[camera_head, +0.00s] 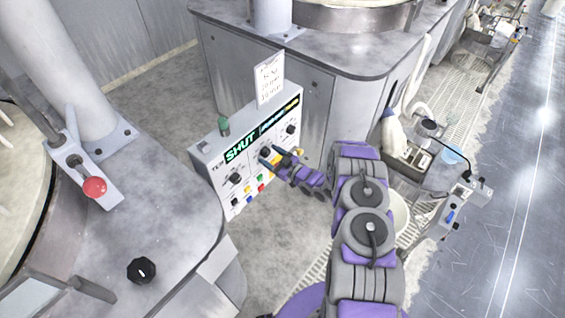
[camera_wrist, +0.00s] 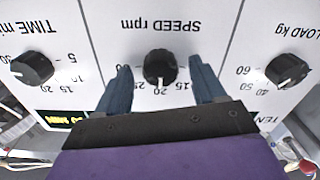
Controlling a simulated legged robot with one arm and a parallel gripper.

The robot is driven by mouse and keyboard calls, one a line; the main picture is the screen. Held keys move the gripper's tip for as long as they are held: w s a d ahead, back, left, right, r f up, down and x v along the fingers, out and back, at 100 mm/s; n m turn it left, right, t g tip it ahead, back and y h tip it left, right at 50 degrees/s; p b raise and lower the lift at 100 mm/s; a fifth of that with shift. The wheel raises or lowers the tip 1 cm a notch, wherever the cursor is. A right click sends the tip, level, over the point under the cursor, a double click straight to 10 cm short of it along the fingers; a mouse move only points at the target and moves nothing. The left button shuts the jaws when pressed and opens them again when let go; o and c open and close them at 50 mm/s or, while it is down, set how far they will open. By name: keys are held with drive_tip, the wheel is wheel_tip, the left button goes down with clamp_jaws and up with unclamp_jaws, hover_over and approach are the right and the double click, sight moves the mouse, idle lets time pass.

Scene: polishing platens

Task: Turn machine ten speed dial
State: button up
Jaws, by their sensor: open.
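The machine ten control panel (camera_head: 222,172) is a white box with a lit display reading SHUT. Its black speed dial (camera_wrist: 160,66) sits mid-panel under the upside-down label SPEED rpm in the wrist view. The dial's white mark points toward about 20. My gripper (camera_wrist: 160,70) is open, one blue finger on each side of the dial. Whether the fingers touch it I cannot tell. In the head view my gripper (camera_head: 272,157) is at the panel's middle dial, which it partly hides.
The time dial (camera_wrist: 32,68) and load dial (camera_wrist: 287,69) flank the speed dial. Several coloured buttons (camera_head: 249,191) lie below. A green knob (camera_head: 224,126) and a paper sign (camera_head: 269,79) stand on top. A red button (camera_head: 95,187) is on the left machine.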

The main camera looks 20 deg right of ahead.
drive_tip(key=p+v, duration=0.2)
drive_tip(key=v, duration=1.5)
drive_tip(key=shift+p, duration=0.3)
drive_tip(key=shift+w+d, duration=0.1)
drive_tip(key=w+d+r+g+h, duration=0.4)
drive_tip(key=w+d+r+h, duration=0.3)
drive_tip(key=w+r, duration=0.1)
drive_tip(key=s+d+r+m+g+h, duration=0.1)
drive_tip(key=s+r+m+g+h, duration=0.15)
drive_tip(key=r, duration=0.45)
drive_tip(key=s+d+r+m+g+h, duration=0.1)
drive_tip(key=s+r+m+h, duration=0.2)
drive_tip(key=r, duration=0.4)
drive_tip(key=s+a+r+m+g, duration=0.1)
drive_tip(key=s+a+r+g, duration=0.2)
drive_tip(key=s, duration=1)
drive_tip(key=s+a+r+m+g+y, duration=0.1)
drive_tip(key=s+a+r+g, duration=0.2)
drive_tip(key=s+a+r, duration=0.3)
drive_tip(key=s+a+r+m+g+y, duration=0.1)
drive_tip(key=s+a+r, duration=0.4)
drive_tip(key=s, duration=1.7)
drive_tip(key=a+m+g, duration=0.1)
drive_tip(key=a+g, duration=0.1)
drive_tip(key=a, duration=0.3)
drive_tip(key=shift+s+a+r, duration=0.25)
drive_tip(key=shift+r, duration=0.05)
